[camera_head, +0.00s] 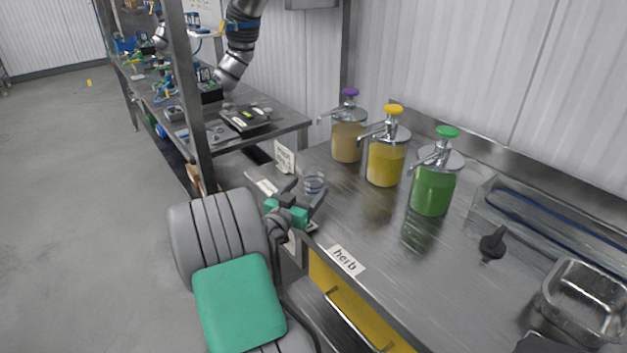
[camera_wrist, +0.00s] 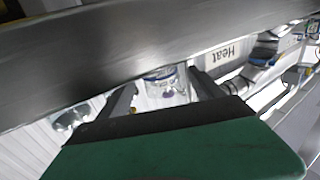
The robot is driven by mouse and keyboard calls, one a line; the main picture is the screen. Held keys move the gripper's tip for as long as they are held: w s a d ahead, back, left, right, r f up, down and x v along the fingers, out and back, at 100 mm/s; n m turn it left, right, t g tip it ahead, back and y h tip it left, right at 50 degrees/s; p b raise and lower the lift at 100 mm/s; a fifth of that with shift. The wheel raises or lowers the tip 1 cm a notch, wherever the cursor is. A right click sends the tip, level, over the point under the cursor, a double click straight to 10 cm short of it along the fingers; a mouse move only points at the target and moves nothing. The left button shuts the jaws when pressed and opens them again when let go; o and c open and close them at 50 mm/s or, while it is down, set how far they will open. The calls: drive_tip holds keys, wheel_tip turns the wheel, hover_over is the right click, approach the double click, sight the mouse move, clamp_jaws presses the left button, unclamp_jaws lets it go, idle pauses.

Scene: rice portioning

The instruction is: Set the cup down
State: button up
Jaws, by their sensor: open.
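The clear cup (camera_head: 314,184) stands upright on the steel counter (camera_head: 400,262), near its front left edge. My gripper (camera_head: 304,192) is open at the cup, with its fingers reaching toward it from the front. In the wrist view the cup (camera_wrist: 166,84) shows between the two spread fingers of my gripper (camera_wrist: 164,92). I cannot tell whether either finger touches it.
Pump dispensers with purple (camera_head: 348,135), yellow (camera_head: 386,160) and green (camera_head: 435,185) tops stand behind the cup. A "Heat" sign (camera_head: 285,157) stands just behind it. A "herb" label (camera_head: 345,260) lies at the front edge. A metal pan (camera_head: 585,300) is far right.

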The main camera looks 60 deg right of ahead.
sight(310, 186)
drive_tip(key=d, duration=0.3)
drive_tip(key=shift+c, duration=0.3)
drive_tip(key=c, duration=1.5)
